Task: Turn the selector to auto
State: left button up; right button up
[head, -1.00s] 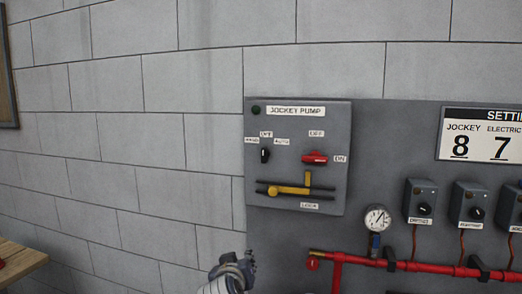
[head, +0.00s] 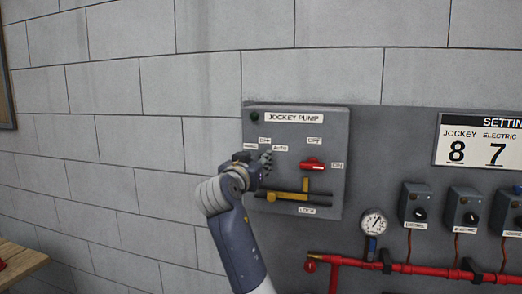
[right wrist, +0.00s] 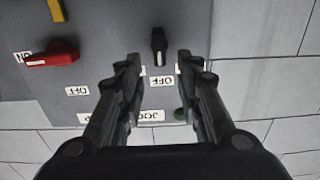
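The jockey pump box (head: 335,130) is grey and hangs on the wall panel. Its selector is a small black knob (right wrist: 158,42), seen upside down in the right wrist view. The knob stands in line with the box's upright edges, its pale mark toward the title-label side. HAND, OFF and AUTO (head: 280,148) labels sit around it. My right gripper (head: 266,163) is at the box's left part and hides the knob in the head view. In the right wrist view the gripper (right wrist: 158,62) is open, fingertips apart either side of the knob. My left gripper is not in view.
A red switch handle (head: 312,164) and a yellow lever (head: 288,196) are right of and below the selector. A gauge (head: 374,222), red pipe (head: 420,266) and several small switch boxes (head: 416,205) stand lower right.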

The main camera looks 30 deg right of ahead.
pick_arm(q)
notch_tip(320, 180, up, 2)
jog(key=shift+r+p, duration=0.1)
jog(key=shift+p, duration=0.55)
pick_arm(e)
jog(key=x, duration=0.4)
jog(key=c, duration=0.7)
jog(key=shift+a, duration=0.1)
grip_shut()
